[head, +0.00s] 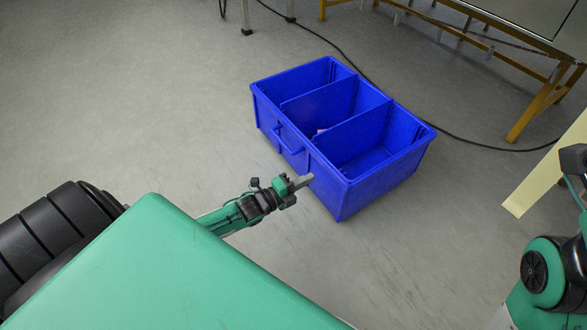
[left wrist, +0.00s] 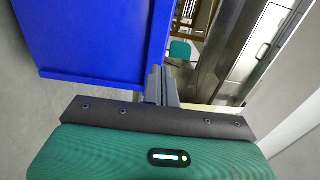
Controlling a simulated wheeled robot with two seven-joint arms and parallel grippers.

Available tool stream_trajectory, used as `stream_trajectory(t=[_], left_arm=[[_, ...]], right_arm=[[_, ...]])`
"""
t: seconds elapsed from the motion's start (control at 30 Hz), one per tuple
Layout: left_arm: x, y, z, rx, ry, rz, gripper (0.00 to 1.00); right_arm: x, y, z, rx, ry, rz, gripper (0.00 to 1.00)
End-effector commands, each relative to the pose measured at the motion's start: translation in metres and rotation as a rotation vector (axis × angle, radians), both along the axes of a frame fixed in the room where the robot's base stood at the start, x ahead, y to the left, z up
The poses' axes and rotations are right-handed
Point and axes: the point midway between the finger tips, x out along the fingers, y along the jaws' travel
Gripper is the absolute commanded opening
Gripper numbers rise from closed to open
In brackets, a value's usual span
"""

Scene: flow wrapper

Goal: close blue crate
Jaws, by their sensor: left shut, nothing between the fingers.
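The blue crate (head: 350,165) stands on the grey floor in the middle of the head view. Its top is open, and two dividers split it into three compartments. A blue handle (head: 288,145) is on its front wall. A small pale item shows inside the middle compartment, too small to make out. My left gripper (head: 304,181) is shut and empty, its tips at the crate's front wall, right of the handle. In the left wrist view the shut fingers (left wrist: 160,85) are beside the edge of the blue wall (left wrist: 95,40); I cannot tell if they touch.
A wooden-framed table (head: 535,100) stands at the back right. A black cable (head: 480,143) runs along the floor behind the crate. A pale yellow board (head: 540,175) is at the right, near my right arm. The floor left of the crate is clear.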

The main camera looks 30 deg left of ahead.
Motion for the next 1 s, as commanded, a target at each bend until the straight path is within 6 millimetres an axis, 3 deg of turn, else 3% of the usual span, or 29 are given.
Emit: stream_trajectory(t=[0.2,0.4,1.0], left_arm=[[0.036,-0.015,-0.004,-0.001,-0.003,-0.001,0.0],[0.054,-0.023,-0.002,0.001,-0.001,0.0,0.0],[0.061,-0.025,0.0,-0.001,0.0,0.0,0.0]], right_arm=[[-0.004,-0.005,0.001,0.028,-0.028,0.008,0.0],[-0.008,-0.007,0.006,0.043,-0.043,0.017,0.0],[-0.008,-0.008,0.01,0.047,-0.044,0.019,0.0]])
